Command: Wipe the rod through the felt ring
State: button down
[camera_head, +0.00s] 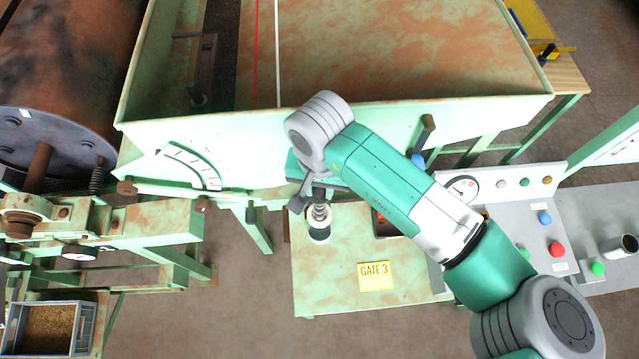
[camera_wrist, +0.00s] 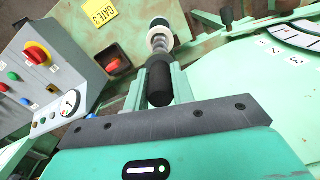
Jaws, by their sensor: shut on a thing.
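My gripper (camera_head: 316,190) is over the small green table, below the hopper's front wall. In the wrist view my gripper (camera_wrist: 160,88) is shut on the black grip of a rod (camera_wrist: 160,82). The rod's grey, stepped metal shaft (camera_head: 320,211) points away from the fingers toward a pale ring (camera_head: 319,233) with dark parts around it, which looks like the felt ring. In the wrist view the pale ring (camera_wrist: 153,40) is at the shaft's far end, with a black round part behind it. I cannot tell whether the shaft's tip is inside the ring.
A yellow GATE 3 card (camera_head: 375,276) lies on the green table (camera_head: 335,290). A control panel (camera_head: 520,215) with coloured buttons and a dial stands to the right. The large hopper (camera_head: 400,120) is behind my gripper. A rusty drum (camera_head: 60,75) is at the left.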

jog(key=shift+f+b, duration=4)
jog(key=shift+f, duration=0.55)
